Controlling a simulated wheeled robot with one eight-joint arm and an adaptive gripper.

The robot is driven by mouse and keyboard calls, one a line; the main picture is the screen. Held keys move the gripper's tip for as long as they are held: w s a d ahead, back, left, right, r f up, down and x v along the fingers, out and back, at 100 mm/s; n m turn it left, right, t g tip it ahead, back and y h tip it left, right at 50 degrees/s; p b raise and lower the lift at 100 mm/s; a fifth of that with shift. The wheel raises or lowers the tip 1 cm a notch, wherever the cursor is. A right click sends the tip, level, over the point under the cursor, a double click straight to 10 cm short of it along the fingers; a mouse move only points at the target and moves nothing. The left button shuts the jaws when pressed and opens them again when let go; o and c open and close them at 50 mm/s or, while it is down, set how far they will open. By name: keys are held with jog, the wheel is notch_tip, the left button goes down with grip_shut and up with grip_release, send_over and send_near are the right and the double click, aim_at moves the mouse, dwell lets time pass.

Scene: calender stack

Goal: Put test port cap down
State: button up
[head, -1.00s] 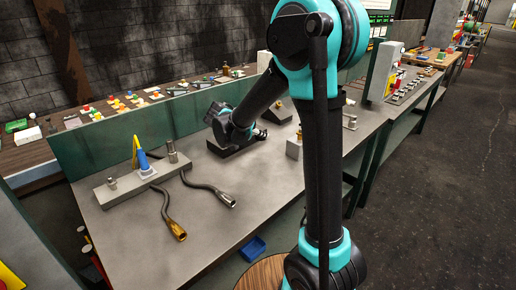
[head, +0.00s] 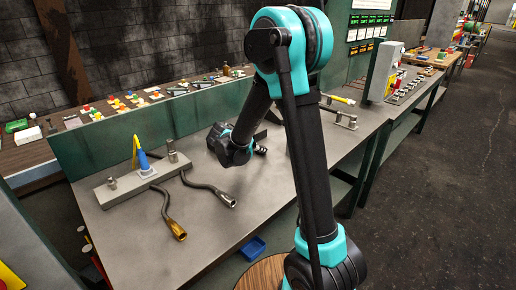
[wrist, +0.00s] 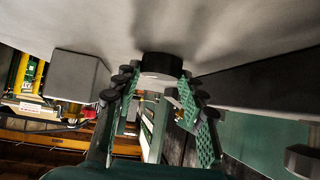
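The test port cap is a short dark cylinder (wrist: 161,66) in the wrist view, between the fingertips of my gripper (wrist: 158,82). The fingers lie close on both its sides and appear to grip it. The cap is at or just above the pale grey bench top (wrist: 230,25); I cannot tell whether it touches. In the head view my gripper (head: 259,150) is low over the middle of the bench (head: 130,240), and the cap cannot be made out there.
A grey block with posts and a blue-and-yellow part (head: 145,168) stands at the left of the bench. Two dark hoses (head: 205,188) with metal ends lie before it. A fixture with posts (head: 340,115) stands at the right. The front of the bench is clear.

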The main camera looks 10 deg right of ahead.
jog(key=o, duration=0.5)
jog(key=shift+c, duration=0.2)
jog(key=shift+r, duration=0.1)
jog(key=v, duration=1.2)
jog(key=shift+s, duration=0.1)
